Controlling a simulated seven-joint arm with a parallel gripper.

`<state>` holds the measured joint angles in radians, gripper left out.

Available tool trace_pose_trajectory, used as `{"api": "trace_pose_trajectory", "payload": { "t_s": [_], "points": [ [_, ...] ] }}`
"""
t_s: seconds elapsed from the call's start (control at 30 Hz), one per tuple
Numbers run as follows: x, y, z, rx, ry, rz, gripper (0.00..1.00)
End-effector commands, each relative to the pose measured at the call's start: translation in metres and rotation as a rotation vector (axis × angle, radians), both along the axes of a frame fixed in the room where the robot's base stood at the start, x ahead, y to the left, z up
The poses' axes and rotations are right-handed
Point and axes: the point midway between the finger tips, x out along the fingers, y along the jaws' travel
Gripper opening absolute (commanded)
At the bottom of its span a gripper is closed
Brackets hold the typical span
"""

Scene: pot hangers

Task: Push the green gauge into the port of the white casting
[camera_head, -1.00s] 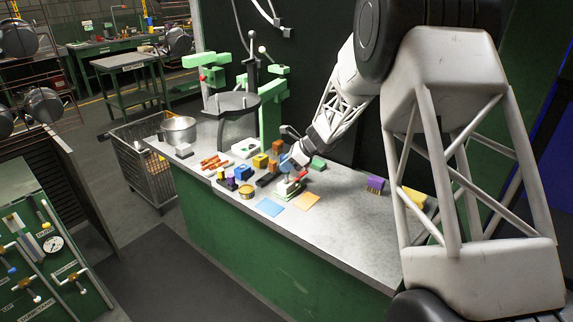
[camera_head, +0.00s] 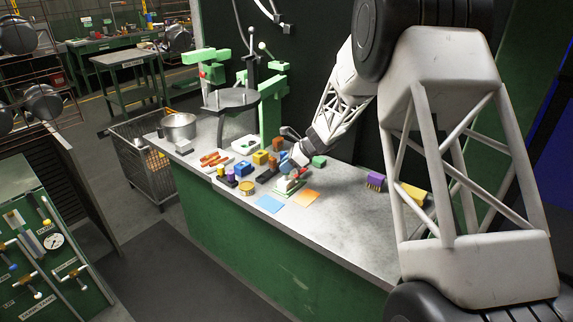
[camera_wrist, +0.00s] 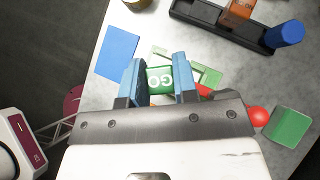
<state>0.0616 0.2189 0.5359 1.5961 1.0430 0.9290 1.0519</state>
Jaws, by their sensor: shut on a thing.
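In the head view my gripper (camera_head: 288,168) is just above the white casting (camera_head: 287,184), which sits in a low green fixture. The fixture's pale green frame (camera_wrist: 208,74) shows beside and beyond the fingers in the wrist view. The casting's port is hidden under the gauge and fingers, so I cannot tell whether the gauge is inside it.
A red ball knob (camera_wrist: 258,116) and a green block (camera_wrist: 289,125) are right of the gripper. A black tray (camera_wrist: 205,14) holds an orange block and a blue peg.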

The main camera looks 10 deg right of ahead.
Motion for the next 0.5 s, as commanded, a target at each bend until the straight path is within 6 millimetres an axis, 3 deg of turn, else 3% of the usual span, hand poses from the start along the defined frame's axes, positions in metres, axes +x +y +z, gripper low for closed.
{"api": "trace_pose_trajectory", "payload": {
  "t_s": [0.5],
  "points": [
    [0.0001, 0.0000, -0.0089, 0.000, 0.000, 0.000, 0.03]
  ]
}}
